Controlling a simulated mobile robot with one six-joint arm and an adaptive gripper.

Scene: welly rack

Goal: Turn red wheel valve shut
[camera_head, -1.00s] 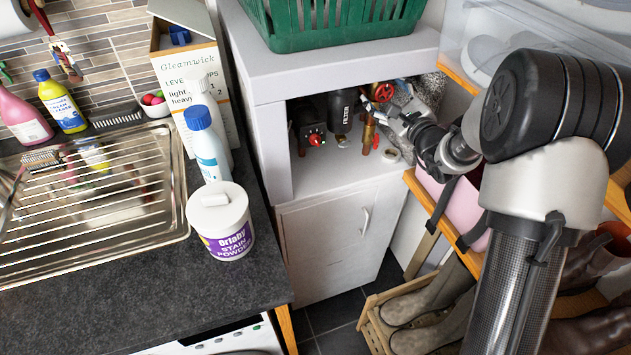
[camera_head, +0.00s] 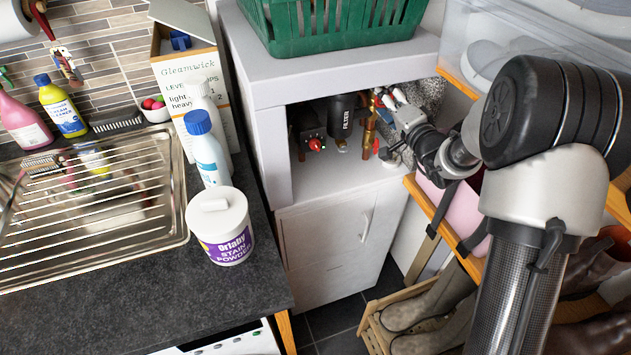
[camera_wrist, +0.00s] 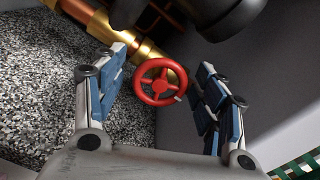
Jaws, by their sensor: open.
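The red wheel valve (camera_wrist: 160,82) sits on a brass pipe (camera_wrist: 120,36) in the wrist view. My gripper (camera_wrist: 160,92) is open, with one blue-padded finger on each side of the wheel. The wheel shows whole between the fingers, and I see no finger touching it. In the head view my gripper (camera_head: 385,98) reaches into the cabinet opening at the upper right of the brass pipework (camera_head: 369,135). There the gripper hides most of the wheel.
A black filter (camera_head: 341,115) and a box with a red knob (camera_head: 315,144) stand left of the pipe inside the white cabinet (camera_head: 270,130). A speckled grey panel (camera_wrist: 45,85) lies close beside the gripper. A green basket (camera_head: 335,20) stands on top.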

